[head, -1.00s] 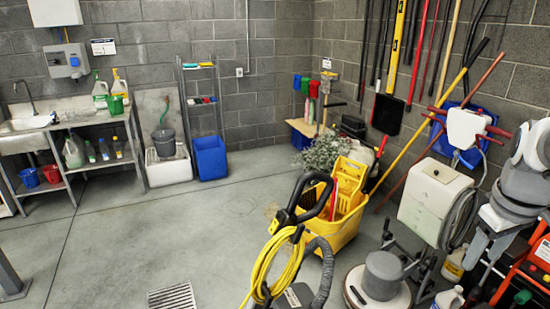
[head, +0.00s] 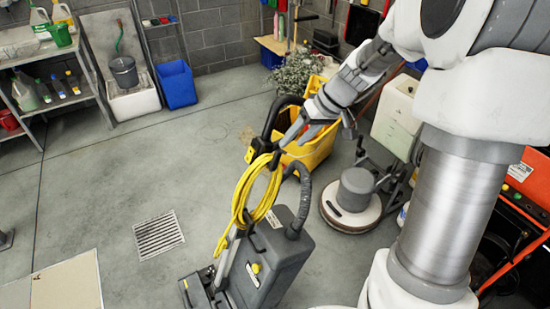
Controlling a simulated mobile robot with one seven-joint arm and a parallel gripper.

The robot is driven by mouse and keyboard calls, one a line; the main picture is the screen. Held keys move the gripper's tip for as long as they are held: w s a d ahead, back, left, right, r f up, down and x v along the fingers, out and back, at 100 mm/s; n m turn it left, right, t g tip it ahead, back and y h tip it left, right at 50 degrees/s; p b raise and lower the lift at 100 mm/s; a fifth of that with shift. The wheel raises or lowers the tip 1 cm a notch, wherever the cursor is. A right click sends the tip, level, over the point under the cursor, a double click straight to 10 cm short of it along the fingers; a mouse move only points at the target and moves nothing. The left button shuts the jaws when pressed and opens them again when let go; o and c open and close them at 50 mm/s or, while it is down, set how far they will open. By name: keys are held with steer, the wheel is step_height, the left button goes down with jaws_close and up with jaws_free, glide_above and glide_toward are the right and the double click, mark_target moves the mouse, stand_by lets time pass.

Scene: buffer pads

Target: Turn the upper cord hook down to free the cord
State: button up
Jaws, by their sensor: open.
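A grey upright floor machine (head: 270,262) stands in the lower middle of the head view. A coiled yellow cord (head: 243,193) hangs along its handle (head: 287,103), which has a black loop at the top. The upper cord hook (head: 266,157) is a small dark part at the top of the coil, and its exact turn is too small to tell. A lower dark hook (head: 254,240) shows near the body. My gripper (head: 291,140) is open, at the handle just right of the coil's top. Whether it touches the hook cannot be told.
A yellow mop bucket (head: 312,150) stands right behind the handle. A round floor polisher (head: 353,195) is to the right. A floor drain (head: 158,235) lies to the left, where the floor is mostly clear. A blue bin (head: 177,84) stands farther back.

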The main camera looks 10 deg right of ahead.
mark_target(279, 158)
steer(key=x, duration=1)
steer(key=shift+a+f+p, duration=0.15)
steer(key=shift+f+p, duration=0.05)
steer(key=shift+p, duration=0.15)
jaws_close()
